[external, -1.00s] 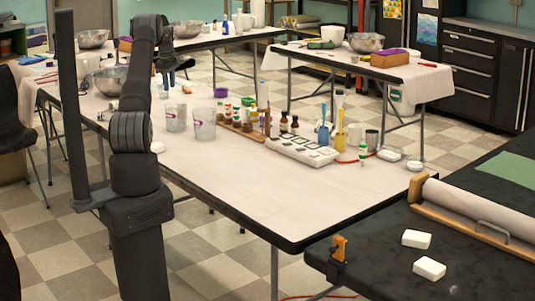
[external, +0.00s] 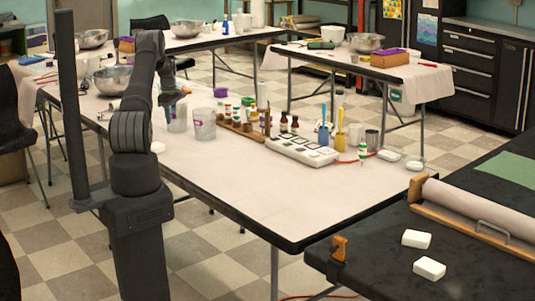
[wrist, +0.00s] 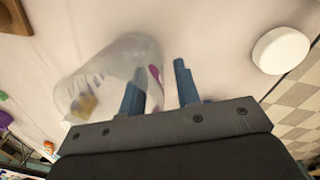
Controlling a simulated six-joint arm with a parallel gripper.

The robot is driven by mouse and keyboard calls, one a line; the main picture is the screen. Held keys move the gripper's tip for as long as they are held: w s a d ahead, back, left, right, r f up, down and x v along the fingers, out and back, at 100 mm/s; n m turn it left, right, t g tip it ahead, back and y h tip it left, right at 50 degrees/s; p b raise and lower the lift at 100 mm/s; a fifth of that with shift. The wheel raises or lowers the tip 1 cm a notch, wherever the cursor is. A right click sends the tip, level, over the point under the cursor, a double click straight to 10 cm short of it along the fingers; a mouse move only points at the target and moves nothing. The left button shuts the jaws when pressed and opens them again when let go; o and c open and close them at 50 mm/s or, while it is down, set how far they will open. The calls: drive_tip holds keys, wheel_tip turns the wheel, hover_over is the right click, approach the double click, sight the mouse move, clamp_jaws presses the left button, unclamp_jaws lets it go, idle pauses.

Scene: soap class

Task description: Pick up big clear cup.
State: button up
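Two clear cups stand side by side on the white-covered table, a left one (external: 181,124) and a right one (external: 204,124) with a purple mark. They look close in size. My gripper (external: 172,108) is low at the left cup and partly covers it. In the wrist view my gripper (wrist: 160,66) is open, with its two blue fingers apart. A clear cup (wrist: 110,70) with a purple mark shows at the left finger, which overlaps its wall. I cannot tell whether that finger is inside the cup or only in front of it.
A round white piece (wrist: 281,49) lies right of the fingers near the table edge. A wooden rack of small bottles (external: 240,128) and a white tray (external: 301,149) stand right of the cups. A metal bowl (external: 113,80) is behind. The table's front is clear.

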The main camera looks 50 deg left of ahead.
drive_tip(key=shift+f, duration=0.75)
drive_tip(key=shift+c, duration=0.4)
clamp_jaws()
